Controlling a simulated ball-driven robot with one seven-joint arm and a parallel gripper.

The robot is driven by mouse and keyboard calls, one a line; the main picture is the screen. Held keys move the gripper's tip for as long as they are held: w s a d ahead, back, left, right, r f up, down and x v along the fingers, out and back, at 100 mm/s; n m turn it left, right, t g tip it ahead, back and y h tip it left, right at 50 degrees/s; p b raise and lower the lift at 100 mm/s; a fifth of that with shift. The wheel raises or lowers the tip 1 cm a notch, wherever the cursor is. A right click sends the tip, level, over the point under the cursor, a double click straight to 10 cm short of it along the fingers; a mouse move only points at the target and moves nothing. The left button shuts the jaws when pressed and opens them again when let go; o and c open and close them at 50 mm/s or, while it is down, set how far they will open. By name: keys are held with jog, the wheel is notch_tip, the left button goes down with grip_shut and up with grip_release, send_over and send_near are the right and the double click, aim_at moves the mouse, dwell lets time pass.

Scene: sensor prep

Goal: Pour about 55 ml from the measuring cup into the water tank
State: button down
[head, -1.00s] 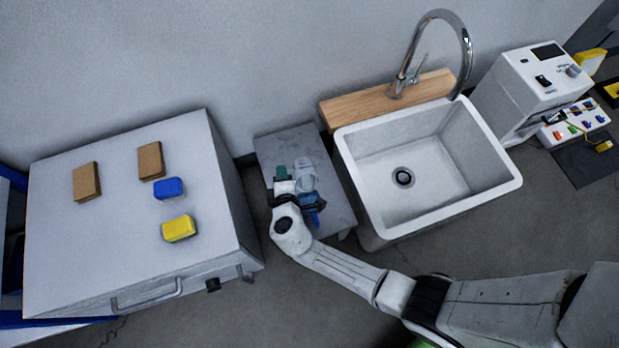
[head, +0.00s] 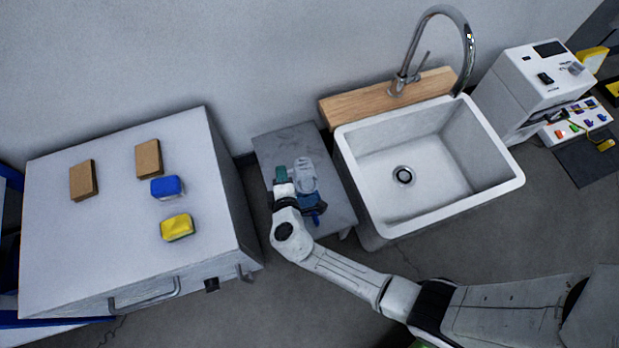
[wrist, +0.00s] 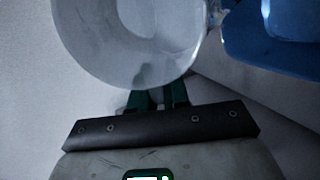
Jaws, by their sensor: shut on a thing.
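My gripper (head: 281,183) is over the small grey side table. In the wrist view its green fingertips (wrist: 158,97) are shut on the near side of a clear, round measuring cup (wrist: 98,62). The clear cup also shows in the head view (head: 305,176), just right of the fingers. A blue container (wrist: 270,45), apparently the water tank, is right of the cup in the wrist view. In the head view its blue (head: 312,209) shows only partly beside my wrist. The cup's liquid level and any stream cannot be made out.
The side table (head: 280,148) stands between a large grey cabinet (head: 110,245) and a white sink (head: 350,170) with a tall tap. Sponges and brown blocks lie on the cabinet top. A white machine (head: 520,90) stands at the far right.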

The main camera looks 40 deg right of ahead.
jog(key=shift+s+a+r+t+h+b, duration=0.15)
jog(key=shift+t+b, duration=0.15)
jog(key=shift+b, duration=0.4)
jog(key=shift+d+r+t+h+b, duration=0.1)
jog(key=shift+t+h+b, duration=0.15)
jog(key=shift+b, duration=0.4)
jog(key=shift+s+a+r+t+h+b, duration=0.1)
jog(key=shift+t+b, duration=0.25)
jog(key=shift+b, duration=0.35)
jog(key=shift+r+t+b, duration=0.2)
jog(key=shift+t+b, duration=0.2)
jog(key=shift+b, duration=0.95)
jog(key=shift+r, duration=0.2)
jog(key=shift+w+r+p, duration=0.2)
jog(key=shift+r+p, duration=0.05)
jog(key=shift+p, duration=0.75)
jog(key=g+p, duration=0.1)
jog(key=p, duration=0.2)
jog(key=shift+w+d+p, duration=0.35)
jog(key=shift+f+g+y+p, duration=0.3)
jog(key=shift+g+y+p, duration=0.1)
jog(key=shift+g+p, duration=0.3)
jog(key=shift+d+f, duration=0.1)
jog(key=shift+f, duration=0.65)
jog(key=shift+g+p, duration=0.3)
jog(key=shift+p, duration=0.1)
jog(key=shift+w+p, duration=0.1)
jog(key=shift+p, duration=0.25)
